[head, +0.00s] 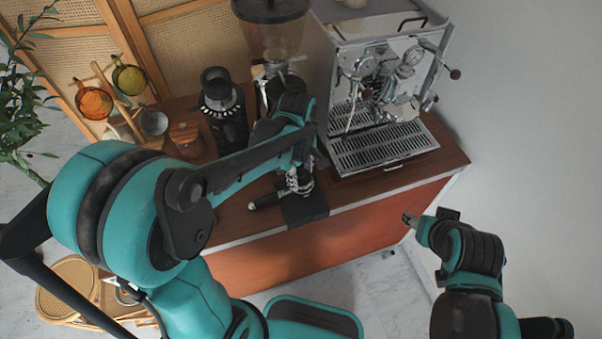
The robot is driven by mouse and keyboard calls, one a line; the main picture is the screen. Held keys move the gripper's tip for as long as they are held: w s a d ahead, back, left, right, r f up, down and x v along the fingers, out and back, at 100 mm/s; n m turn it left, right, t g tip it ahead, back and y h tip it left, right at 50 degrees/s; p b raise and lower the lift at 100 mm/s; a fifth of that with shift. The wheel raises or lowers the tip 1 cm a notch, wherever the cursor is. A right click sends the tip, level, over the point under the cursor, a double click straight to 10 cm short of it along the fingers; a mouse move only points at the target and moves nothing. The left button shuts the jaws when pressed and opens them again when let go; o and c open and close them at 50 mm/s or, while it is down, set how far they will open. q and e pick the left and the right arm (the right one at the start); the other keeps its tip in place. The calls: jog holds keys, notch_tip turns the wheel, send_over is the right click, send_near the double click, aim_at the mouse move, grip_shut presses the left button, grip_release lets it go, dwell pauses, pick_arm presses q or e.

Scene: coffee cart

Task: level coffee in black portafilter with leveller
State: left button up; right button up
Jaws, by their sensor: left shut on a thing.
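The black portafilter (267,201) lies at the front of the cart top, its black handle pointing left and its metal head at a dark mat (305,210). My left gripper (304,168) is directly over the portafilter's head, pointing down. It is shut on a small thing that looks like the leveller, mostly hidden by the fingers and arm. I cannot tell whether the leveller touches the basket rim, and the coffee inside is hidden. My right gripper (408,218) is off the cart's front right side, away from the portafilter; its finger opening is not clear.
The espresso machine (372,85) with its drip tray (385,150) stands right of the portafilter. A grinder (272,35) and a black device (222,112) stand behind my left arm. Amber (94,101) and green (129,77) cups hang at left.

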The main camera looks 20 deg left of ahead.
pick_arm(q)
jog(key=shift+r+p, duration=0.75)
jog(key=shift+r, duration=0.3)
jog(key=shift+r, duration=0.1)
notch_tip(320, 180, up, 5)
jog(key=p, duration=0.4)
jog(key=shift+f, duration=0.2)
